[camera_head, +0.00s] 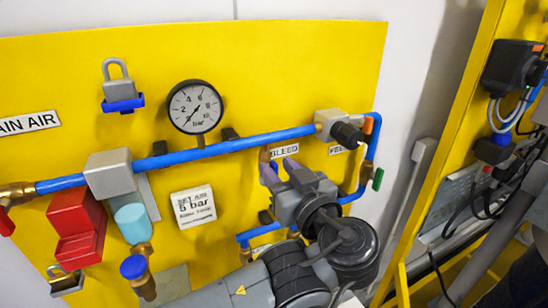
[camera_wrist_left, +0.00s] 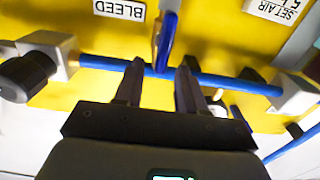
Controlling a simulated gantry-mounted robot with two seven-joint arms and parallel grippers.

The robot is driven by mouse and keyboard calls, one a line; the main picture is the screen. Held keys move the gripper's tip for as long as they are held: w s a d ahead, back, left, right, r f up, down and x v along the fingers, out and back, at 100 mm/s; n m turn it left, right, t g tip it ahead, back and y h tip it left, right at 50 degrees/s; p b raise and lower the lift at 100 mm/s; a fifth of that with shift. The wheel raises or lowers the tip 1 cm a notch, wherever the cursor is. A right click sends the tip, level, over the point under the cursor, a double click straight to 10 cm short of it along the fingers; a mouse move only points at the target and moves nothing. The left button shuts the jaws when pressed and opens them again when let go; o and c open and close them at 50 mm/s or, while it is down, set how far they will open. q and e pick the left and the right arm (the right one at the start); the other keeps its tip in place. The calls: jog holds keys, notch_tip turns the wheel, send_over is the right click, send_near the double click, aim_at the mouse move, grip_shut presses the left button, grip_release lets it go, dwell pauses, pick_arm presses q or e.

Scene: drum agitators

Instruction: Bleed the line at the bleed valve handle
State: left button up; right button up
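The BLEED label (camera_head: 283,150) is on the yellow panel below the blue pipe, and it also shows upside down in the left wrist view (camera_wrist_left: 120,9). In that view a blue lever, seemingly the bleed valve handle (camera_wrist_left: 166,38), stands beside the label. My left gripper (camera_wrist_left: 160,68) is open, with its two fingers apart and the handle's end lined up with the gap between them. I cannot tell how deep the handle is between them. In the head view the left gripper (camera_head: 279,168) is just below the label and hides most of the handle. My right gripper is not in view.
A pressure gauge (camera_head: 195,107) stands above the blue pipe (camera_head: 240,142). A black-knobbed valve (camera_head: 341,130) is at the pipe's right end. A grey block (camera_head: 110,173), red box (camera_head: 76,228) and padlock (camera_head: 118,85) are on the left. A SET AIR plate (camera_head: 194,207) is left of the gripper.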

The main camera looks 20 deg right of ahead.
pick_arm(q)
jog(key=shift+w+p, duration=0.3)
jog(key=shift+w, duration=1.1)
grip_shut()
